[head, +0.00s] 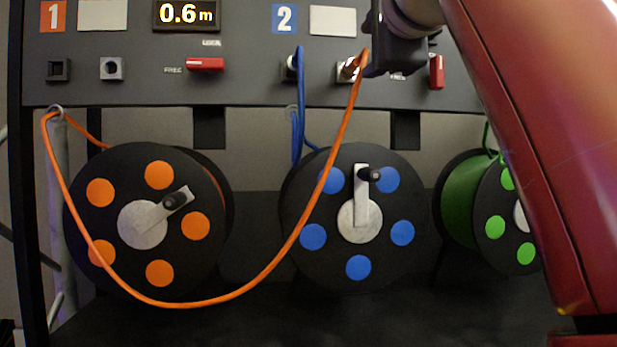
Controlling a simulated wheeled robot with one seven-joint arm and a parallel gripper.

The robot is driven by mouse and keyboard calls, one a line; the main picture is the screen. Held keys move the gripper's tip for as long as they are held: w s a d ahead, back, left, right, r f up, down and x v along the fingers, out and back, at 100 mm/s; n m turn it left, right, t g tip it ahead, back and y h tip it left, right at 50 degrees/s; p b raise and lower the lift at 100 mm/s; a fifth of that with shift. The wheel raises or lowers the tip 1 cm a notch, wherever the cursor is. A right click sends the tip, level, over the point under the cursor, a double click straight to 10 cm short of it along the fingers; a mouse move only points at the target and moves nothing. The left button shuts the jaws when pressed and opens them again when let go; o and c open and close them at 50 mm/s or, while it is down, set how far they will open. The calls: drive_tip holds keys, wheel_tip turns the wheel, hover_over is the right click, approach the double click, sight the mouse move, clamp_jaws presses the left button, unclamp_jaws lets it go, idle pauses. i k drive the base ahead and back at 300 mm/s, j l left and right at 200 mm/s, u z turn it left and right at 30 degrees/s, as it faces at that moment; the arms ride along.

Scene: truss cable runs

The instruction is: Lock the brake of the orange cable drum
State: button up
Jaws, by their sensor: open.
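The orange cable drum (145,222) hangs at the left, a black disc with orange dots and a silver crank. Its red brake lever (205,65) is on the panel above, lying horizontally, with FREE printed to its left and LOCK above it. The orange cable (262,277) runs from a guide ring at the left, sags across the drum and rises to a plug (349,69) at a socket in section 2. My gripper (376,62) is open, just right of that plug. Its fingertips are partly hidden, and I cannot tell whether they touch the plug.
The blue drum (358,250) hangs in the middle and the green drum (465,200) at the right, partly behind my arm. A second red lever (436,72) stands upright right of my gripper. A blue cable (298,110) hangs from section 2. The display (186,14) reads 0.6 m.

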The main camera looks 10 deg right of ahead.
sight(211, 66)
drive_tip(key=k, duration=1)
